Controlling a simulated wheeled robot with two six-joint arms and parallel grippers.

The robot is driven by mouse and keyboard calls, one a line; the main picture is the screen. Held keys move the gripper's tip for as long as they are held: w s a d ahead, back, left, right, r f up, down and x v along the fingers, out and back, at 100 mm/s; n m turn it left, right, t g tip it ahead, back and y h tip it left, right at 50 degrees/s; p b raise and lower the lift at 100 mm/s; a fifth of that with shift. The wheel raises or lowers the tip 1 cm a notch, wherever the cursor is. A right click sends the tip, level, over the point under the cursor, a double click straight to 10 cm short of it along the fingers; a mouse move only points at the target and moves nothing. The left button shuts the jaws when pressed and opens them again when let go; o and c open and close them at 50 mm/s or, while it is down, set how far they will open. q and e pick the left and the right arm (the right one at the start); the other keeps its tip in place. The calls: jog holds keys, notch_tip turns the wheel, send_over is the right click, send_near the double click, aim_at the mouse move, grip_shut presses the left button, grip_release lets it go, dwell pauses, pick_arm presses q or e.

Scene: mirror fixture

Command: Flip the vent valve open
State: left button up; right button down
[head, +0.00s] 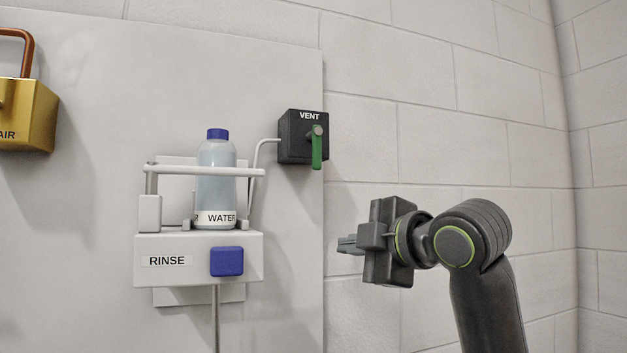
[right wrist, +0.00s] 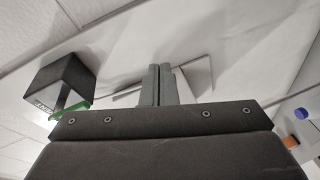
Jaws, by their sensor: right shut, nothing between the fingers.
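The vent valve is a black box (head: 290,150) labelled VENT on the right edge of the wall panel. Its green lever (head: 317,150) hangs straight down from a grey pivot. My right gripper (head: 348,244) is below and to the right of the lever, apart from it, with its fingers pointing left. In the right wrist view its two fingers (right wrist: 160,85) are together and hold nothing. That view also shows the vent box (right wrist: 62,78) at left and part of the green lever (right wrist: 73,109), partly hidden by the gripper body. My left gripper is not in view.
Left of the vent, a white RINSE unit (head: 190,272) with a blue button (head: 227,261) holds a WATER bottle (head: 216,165) behind a rail. A thin pipe (head: 254,165) runs to the vent box. A gold AIR unit (head: 30,115) is at far left. Space right of the lever is clear.

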aim_at(313, 156)
jog(key=s+a+r+n+y, duration=0.1)
jog(key=s+r+n, duration=0.1)
jog(key=s+r, duration=0.2)
jog(key=s+a+r+n+y, duration=0.1)
jog(key=s+r, duration=0.3)
jog(key=r, duration=0.5)
jog(key=shift+a+r+n, duration=0.4)
jog(key=shift+a+n, duration=0.4)
jog(key=shift+w, duration=0.1)
jog(key=r+p+x, duration=0.1)
jog(key=p+x, duration=0.5)
jog(key=x, duration=0.4)
jog(key=d, duration=0.1)
jog(key=d+p, duration=0.1)
jog(key=w+d, duration=0.1)
jog(key=d, duration=0.1)
jog(key=shift+d+f, duration=0.1)
jog(key=shift+f, duration=0.15)
jog(key=shift+a, duration=0.35)
